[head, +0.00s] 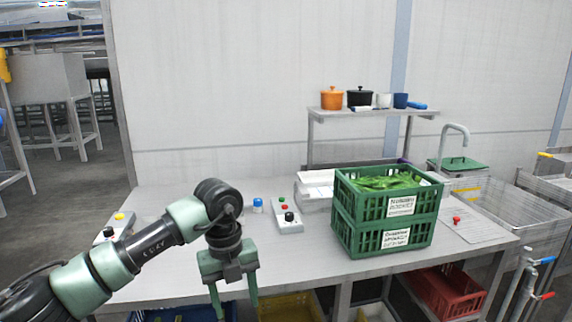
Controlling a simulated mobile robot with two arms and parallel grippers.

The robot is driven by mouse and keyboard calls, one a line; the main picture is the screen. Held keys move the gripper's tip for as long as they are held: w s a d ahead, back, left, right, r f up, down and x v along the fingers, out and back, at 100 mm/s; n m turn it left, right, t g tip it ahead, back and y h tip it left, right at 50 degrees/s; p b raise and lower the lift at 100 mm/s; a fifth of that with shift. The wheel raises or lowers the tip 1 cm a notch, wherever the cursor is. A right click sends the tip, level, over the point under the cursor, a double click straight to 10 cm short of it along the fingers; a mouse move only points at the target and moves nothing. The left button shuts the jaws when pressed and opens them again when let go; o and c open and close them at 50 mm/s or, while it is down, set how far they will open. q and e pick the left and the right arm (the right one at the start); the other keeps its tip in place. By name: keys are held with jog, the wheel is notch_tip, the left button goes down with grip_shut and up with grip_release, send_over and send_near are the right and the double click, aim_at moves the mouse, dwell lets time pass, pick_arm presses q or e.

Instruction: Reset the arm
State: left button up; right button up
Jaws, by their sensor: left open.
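My left arm comes in from the lower left, bent at the wrist joint, with its left gripper (234,300) pointing down at the front edge of the metal table (170,262). Its two green fingers are apart and nothing shows between them. My right gripper is not in the head view. Two stacked green crates (345,231) stand on the table to the right of the left gripper, well apart from it. The upper crate holds leafy greens (388,181).
A control box with buttons (289,222) and a blue-topped item (257,205) sit behind the gripper. A shelf (372,115) with pots stands at the back. A sink (505,204) is at right.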

pick_arm(q)
jog(key=w+d+f+n+h, duration=0.1)
jog(key=d+f+n+h, duration=0.1)
jog(key=d+f+h, duration=0.5)
jog(key=d+f+n+h, duration=0.3)
jog(key=d+f+h, duration=0.2)
jog(key=d+h, duration=0.35)
jog(key=a+f+n+t+y, duration=0.4)
jog(key=a+f+n+t, duration=0.3)
jog(key=f, duration=0.6)
jog(key=a+f+n+t+y, duration=0.45)
jog(key=a+f+n, duration=0.35)
jog(key=f, duration=0.4)
jog(key=s+a+f+n+g+y, duration=0.25)
jog(key=s+a+f, duration=0.25)
jog(key=s+f, duration=0.55)
jog(key=s+a+f+n+g+y, duration=0.2)
jog(key=s+a+f+n+y, duration=0.25)
jog(key=s+f, duration=0.65)
jog(key=s+a+f+n+g, duration=0.1)
jog(key=s+a+f+g, duration=0.1)
jog(key=s, duration=1.1)
jog(key=s+a+f+n+g, duration=0.1)
jog(key=s+a+f+g, duration=0.1)
jog(key=s, duration=1.2)
notch_tip(320, 180, down, 2)
jog(key=shift+s+g+y, duration=0.2)
jog(key=shift+g+y, duration=0.2)
jog(key=shift+g, duration=0.5)
